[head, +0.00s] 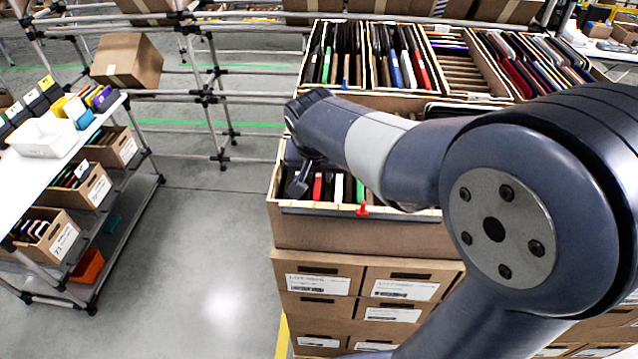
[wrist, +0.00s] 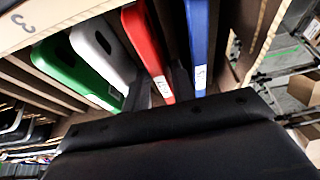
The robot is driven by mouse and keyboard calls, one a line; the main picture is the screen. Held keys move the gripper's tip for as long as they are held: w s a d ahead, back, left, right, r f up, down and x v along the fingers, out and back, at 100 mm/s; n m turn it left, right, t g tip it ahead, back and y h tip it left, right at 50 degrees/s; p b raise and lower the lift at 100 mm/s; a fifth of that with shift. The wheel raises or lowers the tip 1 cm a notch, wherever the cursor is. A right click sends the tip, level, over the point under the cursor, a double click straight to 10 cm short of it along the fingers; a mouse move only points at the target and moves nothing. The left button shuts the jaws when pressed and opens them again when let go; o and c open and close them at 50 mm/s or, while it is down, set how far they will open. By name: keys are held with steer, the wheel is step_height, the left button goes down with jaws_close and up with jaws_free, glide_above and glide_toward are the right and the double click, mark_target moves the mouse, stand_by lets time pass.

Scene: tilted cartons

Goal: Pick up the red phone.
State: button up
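The red phone (wrist: 146,45) stands in a slotted carton, between a white phone (wrist: 100,50) and a blue phone (wrist: 198,40) in the wrist view. It shows as a thin red edge (head: 318,187) in the head view, in the front carton. My gripper (wrist: 160,92) is down at the carton, with a dark finger-like strip on each side of the red phone. Whether these strips press on it cannot be told. In the head view my gripper (head: 299,182) is partly hidden behind my arm, just left of the red phone.
A green phone (wrist: 72,68) stands beyond the white one. The front carton (head: 345,232) rests on stacked boxes (head: 318,285). More phone cartons (head: 365,88) stand behind. A rack with a white tray (head: 45,138) is at the left, with clear floor (head: 205,230) between.

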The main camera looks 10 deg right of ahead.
jaws_close()
